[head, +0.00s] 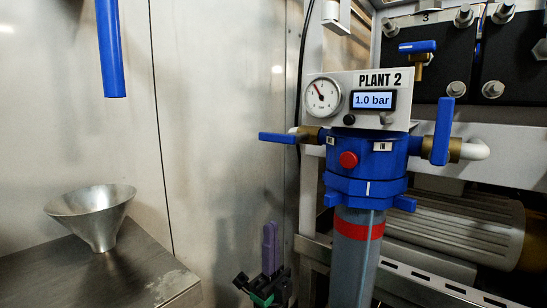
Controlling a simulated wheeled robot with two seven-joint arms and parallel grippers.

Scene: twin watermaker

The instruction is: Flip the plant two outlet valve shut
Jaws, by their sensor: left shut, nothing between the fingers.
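The plant two filter housing (366,160) has a blue head under a panel marked PLANT 2 (380,80). On its left side a blue valve lever (279,137) lies level and points left, roughly along its short pipe. The small label beside it is too blurred to read for certain. On the right side, by the label IN, another blue lever (443,131) stands upright across its pipe. My left gripper (269,228) has purple fingers pointing up, closed together and empty. It is below the left lever, apart from it. My right gripper is not in view.
A gauge (322,97) and a 1.0 bar display (373,100) sit on the panel. A small blue lever (417,47) is above it. A metal funnel (92,214) stands on a steel counter (120,275) at left, under a blue tube (110,48).

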